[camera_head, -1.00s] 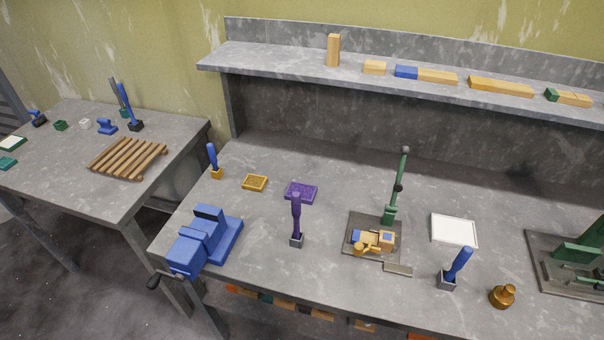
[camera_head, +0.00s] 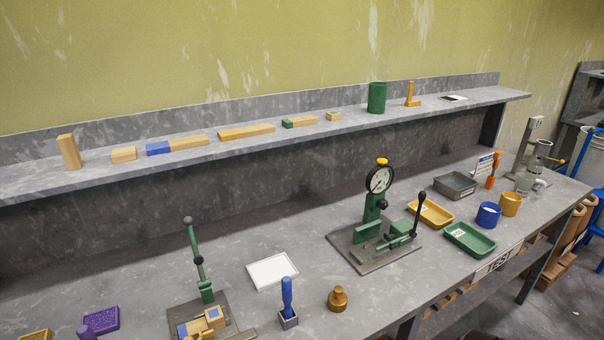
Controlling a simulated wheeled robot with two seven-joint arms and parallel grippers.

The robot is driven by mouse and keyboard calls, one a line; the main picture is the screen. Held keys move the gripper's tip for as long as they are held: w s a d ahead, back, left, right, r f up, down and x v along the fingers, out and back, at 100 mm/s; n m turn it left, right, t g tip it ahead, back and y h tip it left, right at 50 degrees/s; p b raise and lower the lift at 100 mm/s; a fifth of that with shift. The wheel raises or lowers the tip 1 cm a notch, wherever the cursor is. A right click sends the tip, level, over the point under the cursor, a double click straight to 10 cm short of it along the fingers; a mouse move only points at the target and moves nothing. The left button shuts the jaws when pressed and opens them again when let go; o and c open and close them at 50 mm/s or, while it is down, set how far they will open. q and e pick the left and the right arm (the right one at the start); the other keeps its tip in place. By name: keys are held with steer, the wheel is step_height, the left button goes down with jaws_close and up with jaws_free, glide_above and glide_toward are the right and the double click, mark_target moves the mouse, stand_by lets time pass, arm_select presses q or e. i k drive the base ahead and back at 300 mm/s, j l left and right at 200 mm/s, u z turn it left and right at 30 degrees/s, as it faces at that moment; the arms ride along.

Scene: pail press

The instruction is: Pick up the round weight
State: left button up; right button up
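A round brass-coloured weight (camera_head: 338,299) with a knob on top stands upright on the grey workbench (camera_head: 300,325), near its front edge. It is right of a blue-handled tool in a small grey block (camera_head: 287,306) and in front of the green press with a dial gauge (camera_head: 375,230). Nothing touches the weight. Neither of my grippers shows in the head view.
A white plate (camera_head: 272,271) lies behind the weight. A green lever press (camera_head: 200,290) stands to the left. Yellow (camera_head: 431,213) and green trays (camera_head: 469,239) and blue (camera_head: 488,215) and yellow cups (camera_head: 510,204) are at the right. A shelf (camera_head: 350,125) runs along the back.

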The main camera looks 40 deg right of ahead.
mark_target(337, 299)
steer(key=z, duration=0.4)
steer(key=l+z, duration=0.1)
steer(key=z, duration=0.65)
steer(key=l+z, duration=0.1)
steer(key=z, duration=0.3)
steer(key=l+z, duration=0.1)
steer(key=l, duration=0.35)
